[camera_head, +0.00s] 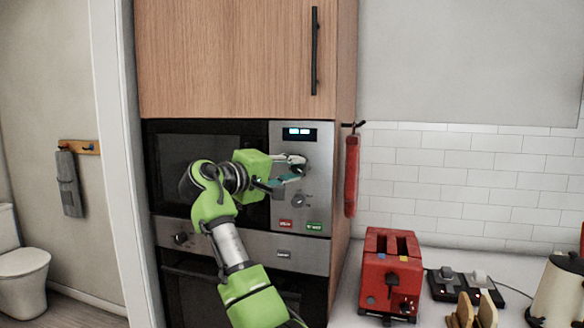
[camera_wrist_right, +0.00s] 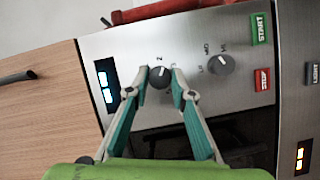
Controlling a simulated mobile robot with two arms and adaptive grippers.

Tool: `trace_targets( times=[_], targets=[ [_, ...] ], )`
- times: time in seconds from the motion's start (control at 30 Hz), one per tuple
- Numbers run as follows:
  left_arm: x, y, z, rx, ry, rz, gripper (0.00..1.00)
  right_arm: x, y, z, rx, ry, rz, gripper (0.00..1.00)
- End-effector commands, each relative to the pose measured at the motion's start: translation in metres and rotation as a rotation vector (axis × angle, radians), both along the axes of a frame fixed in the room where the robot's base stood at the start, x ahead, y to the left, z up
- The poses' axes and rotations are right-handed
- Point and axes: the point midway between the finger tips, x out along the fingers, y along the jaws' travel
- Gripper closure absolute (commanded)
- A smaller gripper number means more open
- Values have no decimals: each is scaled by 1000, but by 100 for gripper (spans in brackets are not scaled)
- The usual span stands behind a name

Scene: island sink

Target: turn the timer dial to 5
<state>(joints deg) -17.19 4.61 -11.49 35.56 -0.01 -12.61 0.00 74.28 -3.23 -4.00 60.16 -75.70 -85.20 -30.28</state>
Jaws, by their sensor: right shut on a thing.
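The timer dial (camera_wrist_right: 160,77) is a dark round knob with a pale pointer line on the microwave's steel panel. In the right wrist view it sits between the fingertips of my right gripper (camera_wrist_right: 161,82), which is shut on it. The small marks around it are partly hidden and too small to read surely. In the head view my right gripper (camera_head: 298,168) is at the panel below the lit display (camera_head: 299,132) and covers the dial. My left gripper is not in view.
A second dial (camera_head: 299,200) is just below on the panel, above the red STOP button (camera_head: 286,223) and green START button (camera_head: 314,226). A red hanging item (camera_head: 352,175) is beside the cabinet. A red toaster (camera_head: 392,271) stands on the counter at right.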

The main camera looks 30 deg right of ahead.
Motion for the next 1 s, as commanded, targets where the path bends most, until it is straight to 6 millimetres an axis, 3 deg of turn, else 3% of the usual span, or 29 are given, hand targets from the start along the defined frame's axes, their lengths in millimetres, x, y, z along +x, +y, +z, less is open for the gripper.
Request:
trace_targets(
  times=[0.43,1.0],
  targets=[
    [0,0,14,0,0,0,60,-1,0,4,278,-325,1,99],
    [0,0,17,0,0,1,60,-3,-2,4,631,-736,-1,99]
  ],
)
